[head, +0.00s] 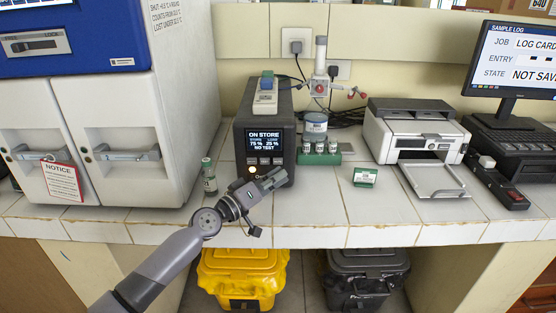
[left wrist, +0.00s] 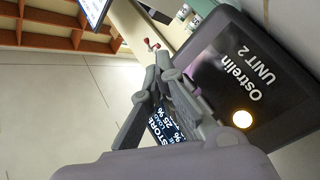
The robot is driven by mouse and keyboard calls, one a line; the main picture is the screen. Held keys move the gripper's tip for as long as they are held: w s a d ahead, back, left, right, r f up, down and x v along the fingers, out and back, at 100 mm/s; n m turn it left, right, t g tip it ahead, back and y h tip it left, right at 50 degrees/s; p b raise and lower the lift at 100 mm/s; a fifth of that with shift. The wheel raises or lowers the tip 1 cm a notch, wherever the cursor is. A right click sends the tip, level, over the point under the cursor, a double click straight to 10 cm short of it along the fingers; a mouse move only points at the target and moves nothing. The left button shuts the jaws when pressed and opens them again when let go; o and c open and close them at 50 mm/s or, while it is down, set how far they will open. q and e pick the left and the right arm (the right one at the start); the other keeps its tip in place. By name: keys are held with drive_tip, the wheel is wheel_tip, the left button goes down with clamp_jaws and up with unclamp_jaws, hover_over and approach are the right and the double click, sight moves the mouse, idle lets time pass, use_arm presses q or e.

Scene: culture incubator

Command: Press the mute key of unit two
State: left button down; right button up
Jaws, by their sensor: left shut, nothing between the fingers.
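The dark box unit (head: 287,140) stands on the white tiled bench. Its lit screen (head: 264,142) reads "ON STORE", and a row of small grey keys (head: 264,161) lies under it. In the left wrist view the unit's dark front (left wrist: 215,70) reads "Ostrelin UNIT 2", with a glowing round light (left wrist: 242,119). My left gripper (head: 274,178) is shut and empty, in front of the unit's lower front. In the left wrist view the gripper (left wrist: 162,62) covers part of the screen. The key labels are too small to read, and I cannot tell whether the gripper touches the unit.
A small vial (head: 208,178) stands left of the unit. A white two-door cabinet (head: 125,125) is at left. Yellow (head: 243,262) and dark (head: 366,263) bins are below.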

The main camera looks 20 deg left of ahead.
use_arm(q)
drive_tip(key=s, duration=0.1)
drive_tip(key=s+d+p, duration=0.1)
drive_tip(key=s, duration=0.1)
drive_tip(key=shift+s+p, duration=0.3)
idle(0.4)
